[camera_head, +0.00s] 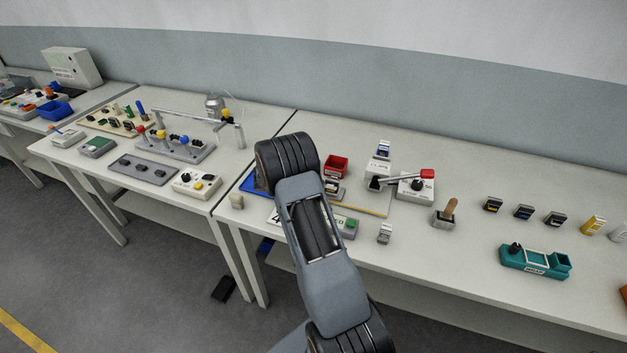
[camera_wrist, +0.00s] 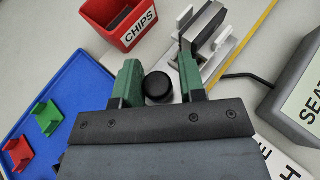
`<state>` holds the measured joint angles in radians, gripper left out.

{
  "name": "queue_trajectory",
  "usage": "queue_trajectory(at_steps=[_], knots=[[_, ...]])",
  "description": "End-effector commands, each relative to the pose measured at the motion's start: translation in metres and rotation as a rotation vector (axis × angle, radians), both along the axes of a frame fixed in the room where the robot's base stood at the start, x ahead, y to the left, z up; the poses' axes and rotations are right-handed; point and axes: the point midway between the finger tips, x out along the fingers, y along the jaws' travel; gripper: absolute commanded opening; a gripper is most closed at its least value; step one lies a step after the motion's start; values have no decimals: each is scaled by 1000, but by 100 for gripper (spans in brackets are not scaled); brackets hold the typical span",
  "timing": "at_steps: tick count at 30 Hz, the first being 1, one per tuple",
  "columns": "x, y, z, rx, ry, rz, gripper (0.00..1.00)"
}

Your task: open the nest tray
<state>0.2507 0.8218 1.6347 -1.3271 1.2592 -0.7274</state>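A round black knob (camera_wrist: 158,86) sits between the two green fingers of my gripper (camera_wrist: 160,62) in the wrist view. The fingers are apart, with the left one close beside the knob and a small gap on the right. A pale slotted fixture (camera_wrist: 226,56) holding a dark grey block (camera_wrist: 205,32) lies just beyond the right finger. I take the knob and fixture for the nest tray, but their join is hidden by my gripper. In the head view my arm hides my gripper and most of this spot.
A red bin marked CHIPS (camera_wrist: 128,22) stands just beyond the left finger. A blue tray (camera_wrist: 72,72) with red and green pieces lies left. A grey box (camera_wrist: 298,95) with a black lever is right. The head view shows a teal holder (camera_head: 533,262) farther right along the bench.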

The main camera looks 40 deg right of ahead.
Motion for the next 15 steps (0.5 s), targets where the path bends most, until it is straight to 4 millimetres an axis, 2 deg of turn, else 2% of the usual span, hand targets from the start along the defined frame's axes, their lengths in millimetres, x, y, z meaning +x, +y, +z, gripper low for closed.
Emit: queue_trajectory(at_steps=[4,8,15], knots=[[1,2,0,0,-1,2,38],[4,15,5,0,-2,5,38],[15,59,22,0,-3,9,38]])
